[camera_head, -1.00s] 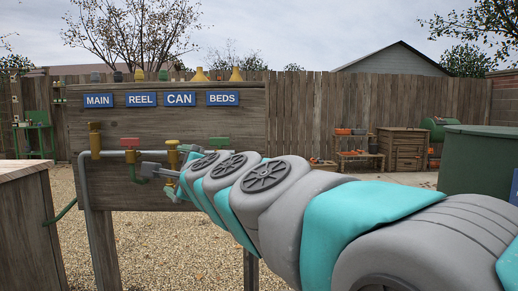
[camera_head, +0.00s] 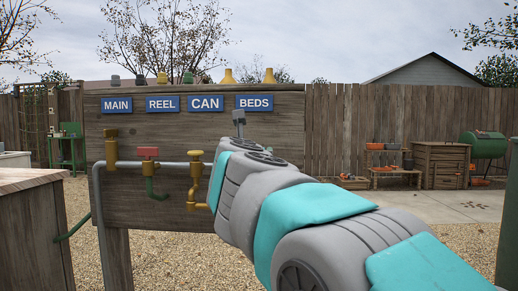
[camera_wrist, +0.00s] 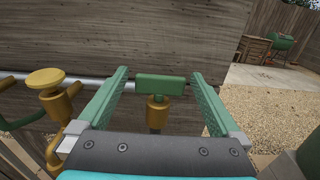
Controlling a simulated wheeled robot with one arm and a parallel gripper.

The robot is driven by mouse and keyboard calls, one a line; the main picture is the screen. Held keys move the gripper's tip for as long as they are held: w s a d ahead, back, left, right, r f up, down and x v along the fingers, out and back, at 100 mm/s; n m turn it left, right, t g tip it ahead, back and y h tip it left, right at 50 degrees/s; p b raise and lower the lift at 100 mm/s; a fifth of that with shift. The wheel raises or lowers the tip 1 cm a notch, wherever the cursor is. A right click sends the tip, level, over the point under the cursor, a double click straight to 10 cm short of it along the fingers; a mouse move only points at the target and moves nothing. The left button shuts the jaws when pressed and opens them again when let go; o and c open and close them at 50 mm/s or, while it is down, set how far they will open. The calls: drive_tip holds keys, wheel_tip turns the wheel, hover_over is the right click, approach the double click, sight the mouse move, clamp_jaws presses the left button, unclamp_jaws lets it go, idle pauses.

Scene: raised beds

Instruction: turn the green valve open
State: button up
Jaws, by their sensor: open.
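The green valve has a green bar handle (camera_wrist: 160,84) on a brass body (camera_wrist: 157,112), mounted on the pipe in the wrist view. In the head view my arm hides this valve. My gripper (camera_wrist: 160,73) is open, with its green-lined fingers to the left and right of the handle in the wrist view. Gaps show on both sides, so the fingers appear not to touch it. In the head view a grey end part of my gripper (camera_head: 238,122) shows above my arm, in front of the board.
A yellow round-knobbed valve (camera_head: 195,157) stands just left of the green one, also in the wrist view (camera_wrist: 46,78). A red-handled valve (camera_head: 148,152) is farther left. The wooden board (camera_head: 120,205) carries label signs. A wooden box (camera_head: 30,220) stands at left.

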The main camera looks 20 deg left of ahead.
drive_tip(key=shift+p+x, duration=0.3)
drive_tip(key=shift+x, duration=1.7)
drive_tip(key=shift+d, duration=0.1)
drive_tip(key=c, duration=1.3)
